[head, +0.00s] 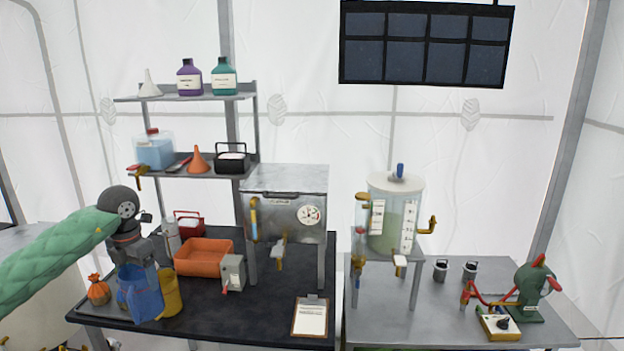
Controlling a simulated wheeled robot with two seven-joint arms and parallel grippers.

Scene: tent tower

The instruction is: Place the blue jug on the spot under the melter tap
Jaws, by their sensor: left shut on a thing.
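The blue jug (145,300) is at the left end of the black table (235,322). My left gripper (132,268), coming in from the left, is above the jug and shut on it. Its fingers are partly hidden, and I cannot tell whether the jug touches the table. The melter is a grey metal box on legs (285,212) with a round gauge, right of the jug. Its tap (281,258) hangs at its front. No marked spot is clear below it, only dark tabletop. My right gripper is not in view.
A mustard container (170,292) stands close to the jug, and an orange pouch (98,290) is left of it. An orange tray (203,257) and a grey box (233,272) lie between jug and melter. A clipboard (310,316) lies at the front right.

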